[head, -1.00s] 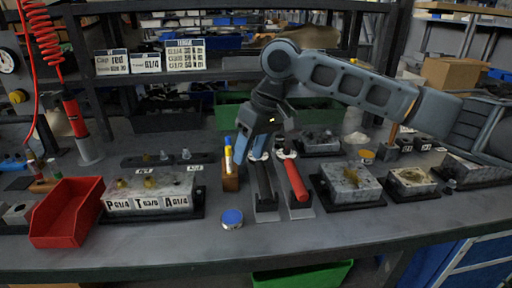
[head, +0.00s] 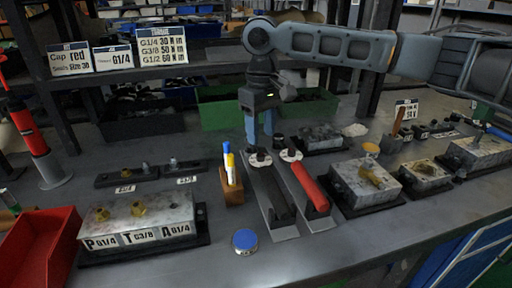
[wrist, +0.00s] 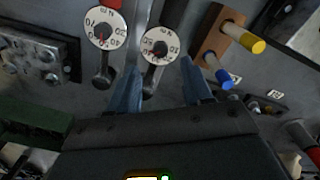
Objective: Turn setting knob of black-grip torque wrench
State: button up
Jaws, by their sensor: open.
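The black-grip torque wrench (head: 272,190) lies on a grey plate on the bench, its head pointing away from me. Its white dial (head: 260,159) shows in the head view. In the wrist view the dial (wrist: 151,53), with a dark central knob (wrist: 160,47), lies just beyond and between my fingertips. My gripper (head: 260,140) points down over the head end of this wrench. In the wrist view its blue fingers (wrist: 161,68) are apart, with nothing gripped; I cannot tell their height above the knob. The red-grip wrench (head: 309,187) lies alongside, its dial (wrist: 104,28) left in the wrist view.
A wooden block with blue and yellow markers (head: 232,187) stands close left of the black-grip wrench. Valve blocks stand left (head: 138,223) and right (head: 364,184). A blue-lidded tin (head: 245,241) sits near the front edge. A red bin (head: 40,246) is at the left.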

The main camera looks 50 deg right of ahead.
aim_at(261, 155)
notch_tip(261, 155, down, 6)
jog(key=shift+f, duration=0.1)
dwell(0.4)
grip_shut()
